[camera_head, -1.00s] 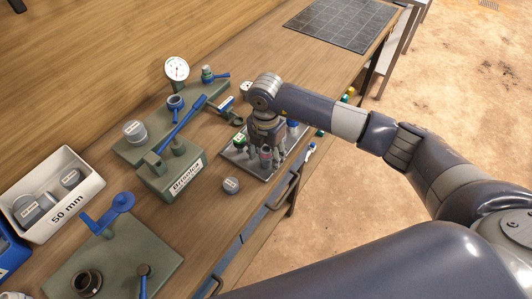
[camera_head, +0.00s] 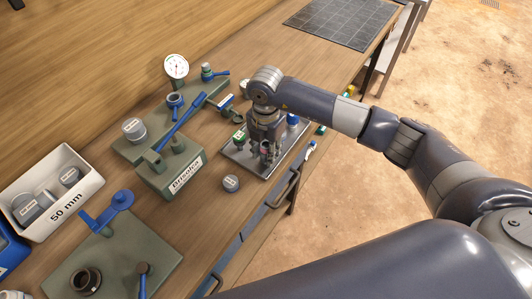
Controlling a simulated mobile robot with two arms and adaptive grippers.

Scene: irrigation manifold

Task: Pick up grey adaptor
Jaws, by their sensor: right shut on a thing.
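My right gripper (camera_head: 267,153) points down over a small metal tray (camera_head: 237,157) at the bench's front edge. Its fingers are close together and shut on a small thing. A pinkish patch shows between them, but the fingers hide most of the held piece, so I cannot tell whether it is the grey adaptor. A loose round grey piece (camera_head: 231,183) with a pale label lies on the bench left of the tray, apart from the gripper. Other grey fittings (camera_head: 70,177) lie in a white bin (camera_head: 78,207) marked 50 mm. My left gripper is not in view.
A green part (camera_head: 239,137) and a blue part (camera_head: 292,119) are on the tray beside the gripper. A green block with a blue lever (camera_head: 182,123) and a pressure gauge (camera_head: 176,67) stand to the left. A dark grid mat (camera_head: 340,25) lies clear at the far end.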

